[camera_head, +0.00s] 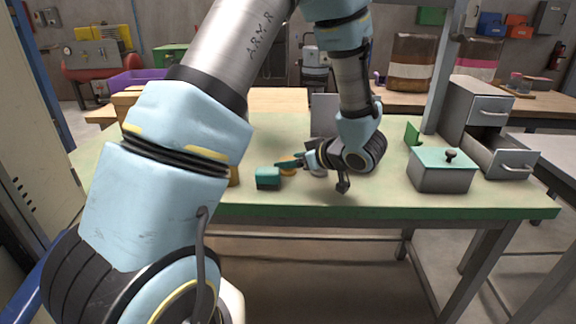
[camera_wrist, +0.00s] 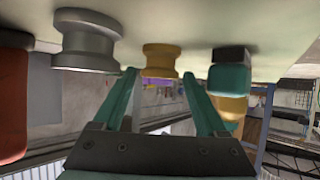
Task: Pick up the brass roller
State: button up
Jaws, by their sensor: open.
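The brass roller (camera_wrist: 161,61) is a spool shape with wide ends and a narrow waist. In the wrist view, which is turned over, it shows between and just beyond the two teal fingertips. My gripper (camera_wrist: 160,76) is open around the line to the roller, with clear space on both sides and nothing held. In the head view the brass roller (camera_head: 288,171) is on the green table, partly hidden by my gripper (camera_head: 281,163), which reaches in from the right, low over the table.
A silver roller (camera_wrist: 88,42) stands beside the brass one. A teal block with a dark face (camera_wrist: 230,72) and a yellow object (camera_wrist: 231,106) are on the other side. A red object (camera_wrist: 12,95) is at the left edge. A lidded grey box (camera_head: 440,175) stands right.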

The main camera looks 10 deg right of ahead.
jog(key=shift+w+a+f, duration=0.1)
jog(key=shift+w, duration=0.05)
grip_shut()
dwell(0.5)
